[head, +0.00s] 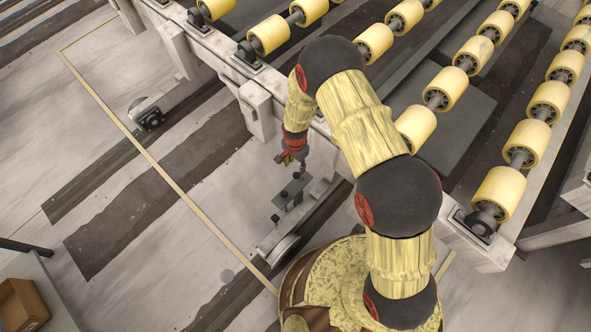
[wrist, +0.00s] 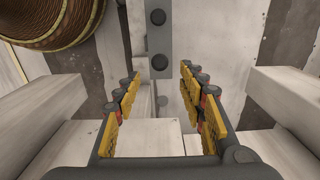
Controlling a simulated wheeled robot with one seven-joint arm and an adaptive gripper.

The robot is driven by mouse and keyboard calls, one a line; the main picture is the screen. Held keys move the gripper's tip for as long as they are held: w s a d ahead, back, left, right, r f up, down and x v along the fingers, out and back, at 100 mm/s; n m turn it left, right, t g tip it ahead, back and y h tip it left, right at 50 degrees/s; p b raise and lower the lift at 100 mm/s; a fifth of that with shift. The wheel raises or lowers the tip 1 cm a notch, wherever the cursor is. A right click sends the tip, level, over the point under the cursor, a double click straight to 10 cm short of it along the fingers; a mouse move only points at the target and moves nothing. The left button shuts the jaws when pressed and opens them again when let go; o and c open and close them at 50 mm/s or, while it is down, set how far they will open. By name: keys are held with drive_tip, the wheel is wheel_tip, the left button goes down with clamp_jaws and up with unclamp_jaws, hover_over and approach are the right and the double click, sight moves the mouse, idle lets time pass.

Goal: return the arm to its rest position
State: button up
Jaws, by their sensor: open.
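My gripper (head: 291,160) hangs at the end of my yellow and black arm, beside the white frame of the roller conveyor. In the wrist view my gripper (wrist: 160,88) is open, with its two yellow-padded fingers apart and nothing between them.
A conveyor with yellow rollers (head: 445,88) fills the upper right, its white side frame (head: 262,108) close to my gripper. A brown box (head: 22,303) is at the lower left. A yellow line (head: 165,178) crosses the floor. The floor at left is mostly clear.

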drive_tip(key=shift+r, duration=0.95)
drive_tip(key=s+d+r+n+g, duration=0.2)
drive_tip(key=s+d+r+n, duration=0.15)
drive_tip(key=s+n, duration=0.35)
drive_tip(key=s+d+r+t, duration=0.2)
drive_tip(key=s+d+r, duration=0.2)
drive_tip(key=r, duration=1.2)
drive_tip(key=s+d+r+n+t, duration=0.1)
drive_tip(key=s+d+r+t, duration=0.2)
drive_tip(key=r, duration=1.3)
drive_tip(key=s+d+r+n+t, duration=0.1)
drive_tip(key=s+d+r, duration=0.5)
drive_tip(key=r, duration=1)
drive_tip(key=shift+s+d+r+t, duration=0.3)
drive_tip(key=shift+s+r+t, duration=0.1)
drive_tip(key=shift+s+t, duration=0.45)
